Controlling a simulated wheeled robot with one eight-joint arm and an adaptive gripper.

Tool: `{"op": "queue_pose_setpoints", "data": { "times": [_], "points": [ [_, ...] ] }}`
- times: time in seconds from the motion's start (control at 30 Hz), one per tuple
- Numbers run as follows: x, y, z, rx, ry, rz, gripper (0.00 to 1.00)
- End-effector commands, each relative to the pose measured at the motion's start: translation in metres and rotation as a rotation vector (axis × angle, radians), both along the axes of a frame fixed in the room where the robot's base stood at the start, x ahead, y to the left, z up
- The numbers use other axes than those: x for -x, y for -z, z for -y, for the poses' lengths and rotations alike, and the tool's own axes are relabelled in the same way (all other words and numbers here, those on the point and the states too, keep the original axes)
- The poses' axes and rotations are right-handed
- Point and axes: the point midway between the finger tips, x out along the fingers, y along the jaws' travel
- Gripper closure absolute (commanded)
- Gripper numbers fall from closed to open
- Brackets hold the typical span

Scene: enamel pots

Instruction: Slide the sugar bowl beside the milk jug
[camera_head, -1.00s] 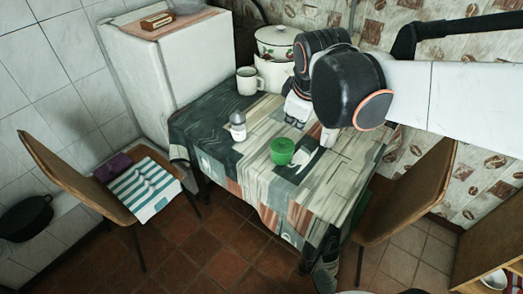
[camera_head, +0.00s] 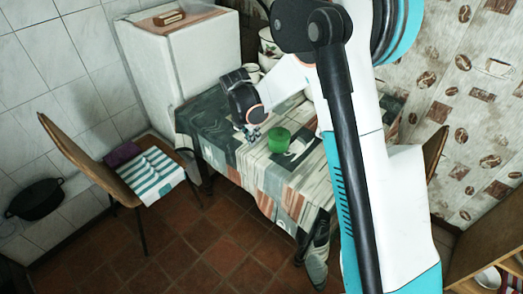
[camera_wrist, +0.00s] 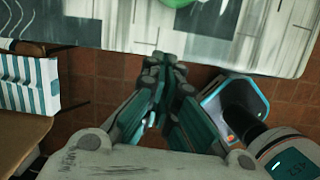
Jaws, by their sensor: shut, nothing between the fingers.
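A small green container (camera_head: 279,140), the likeliest sugar bowl, stands on the table. A green patch (camera_wrist: 178,2), probably the same container, shows at the top edge of the wrist view. A white handled mug or jug (camera_head: 252,72) shows partly behind my arm at the back of the table; I cannot tell if it is the milk jug. My gripper (camera_head: 253,134) is shut and empty, low over the table just left of the green container, with a small gap between them. In the wrist view my gripper's fingers (camera_wrist: 163,72) are together.
The table (camera_head: 225,150) has a patterned cloth. A white enamel pot (camera_head: 267,43) stands at the back, mostly hidden by my arm. A chair (camera_head: 90,165) with a striped cloth (camera_head: 157,174) is at left. My arm hides the table's right side.

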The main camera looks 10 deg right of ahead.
Motion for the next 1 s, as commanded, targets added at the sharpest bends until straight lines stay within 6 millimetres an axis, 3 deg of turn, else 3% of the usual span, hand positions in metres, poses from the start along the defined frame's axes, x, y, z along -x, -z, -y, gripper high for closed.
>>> {"op": "queue_pose_setpoints", "data": {
  "times": [0.33, 0.77, 1.0],
  "points": [
    [-0.007, 0.032, 0.002, 0.014, -0.048, -0.02, 1.0],
    [-0.018, 0.113, 0.018, 0.014, -0.047, -0.02, 1.0],
    [-0.036, 0.111, 0.044, 0.013, -0.045, -0.019, 1.0]
  ]
}}
